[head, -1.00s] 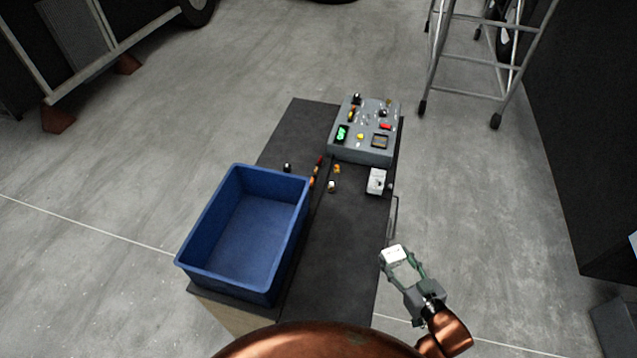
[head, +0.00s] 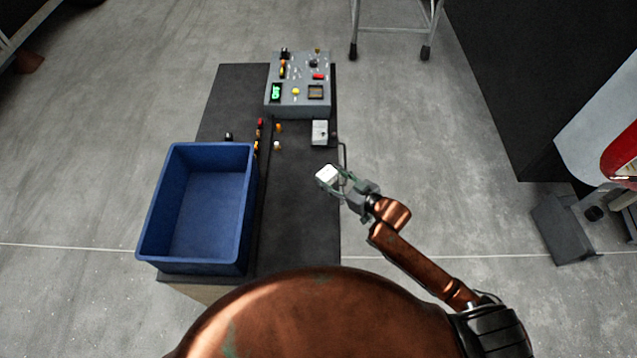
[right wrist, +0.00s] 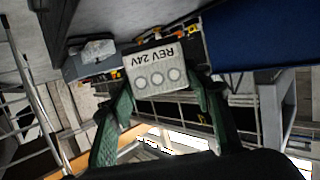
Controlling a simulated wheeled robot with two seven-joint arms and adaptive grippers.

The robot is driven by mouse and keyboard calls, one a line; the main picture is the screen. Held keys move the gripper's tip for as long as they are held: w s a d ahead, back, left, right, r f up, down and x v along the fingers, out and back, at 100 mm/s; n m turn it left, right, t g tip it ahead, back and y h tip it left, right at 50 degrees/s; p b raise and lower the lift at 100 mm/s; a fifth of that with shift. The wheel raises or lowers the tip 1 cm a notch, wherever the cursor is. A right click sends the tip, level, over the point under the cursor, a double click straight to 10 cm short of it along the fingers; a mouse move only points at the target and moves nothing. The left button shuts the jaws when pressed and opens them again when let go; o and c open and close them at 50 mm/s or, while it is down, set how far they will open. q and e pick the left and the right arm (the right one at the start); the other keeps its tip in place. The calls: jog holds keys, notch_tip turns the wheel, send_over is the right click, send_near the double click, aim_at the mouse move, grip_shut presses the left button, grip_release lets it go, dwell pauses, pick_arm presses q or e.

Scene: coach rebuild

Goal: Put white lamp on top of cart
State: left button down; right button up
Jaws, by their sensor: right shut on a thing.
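The white lamp (head: 327,173) is a small white block held in my right gripper (head: 337,183). In the right wrist view the lamp (right wrist: 157,70) shows "REV 24V" lettering and three round marks, between the two green fingers. The cart (head: 300,215) has a dark top. In the head view the lamp appears over the right part of the cart top, near its right edge; its height above the top is hard to tell. My left gripper is not in view.
A blue bin (head: 247,215) fills the cart's left front. A grey control panel (head: 298,108) stands at the back, with a small pale box (head: 320,133) in front of it. Several small coloured parts (head: 260,124) lie mid-cart. The front right top is bare.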

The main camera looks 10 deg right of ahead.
jog(key=f, duration=0.1)
jog(key=w+a+f, duration=0.2)
jog(key=f, duration=0.1)
jog(key=shift+a, duration=0.25)
jog(key=f, duration=0.3)
jog(key=shift+a, duration=0.25)
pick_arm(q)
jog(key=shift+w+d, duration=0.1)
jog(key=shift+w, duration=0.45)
pick_arm(e)
jog(key=shift+f, duration=0.3)
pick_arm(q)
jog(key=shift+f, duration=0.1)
pick_arm(e)
jog(key=shift+f, duration=0.15)
jog(key=o, duration=1.2)
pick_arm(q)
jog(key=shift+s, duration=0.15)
pick_arm(e)
jog(key=v, duration=1.2)
